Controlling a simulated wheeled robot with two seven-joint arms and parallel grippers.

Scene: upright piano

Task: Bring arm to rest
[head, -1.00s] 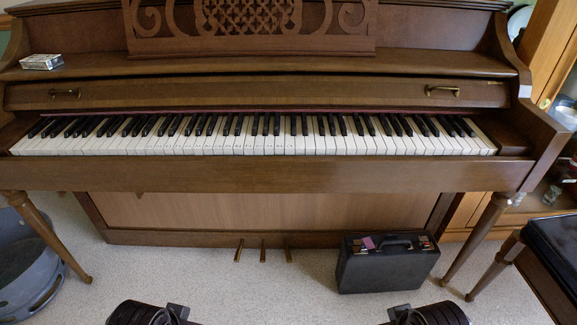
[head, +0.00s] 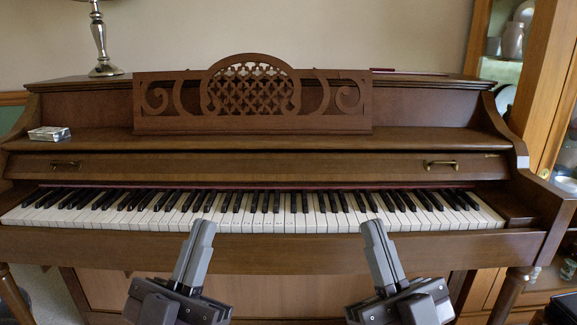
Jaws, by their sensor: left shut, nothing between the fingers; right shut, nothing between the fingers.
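Both of my grippers stand in front of the piano in the head view, pointing up and forward toward the keys. My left gripper (head: 204,228) is left of centre, shut and empty, its tip overlapping the lower edge of the keys in the picture. My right gripper (head: 373,227) is right of centre, also shut and empty, its tip likewise just at the lower edge of the keys. I cannot tell whether either tip touches the piano. The keyboard (head: 265,208) is uncovered, with white and black keys.
The brown upright piano (head: 440,249) spans the view. A carved music stand (head: 160,125) rises above the keys. A small box (head: 49,133) lies on the ledge at left, and a lamp (head: 100,40) stands on top. A wooden cabinet (head: 545,60) is at right.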

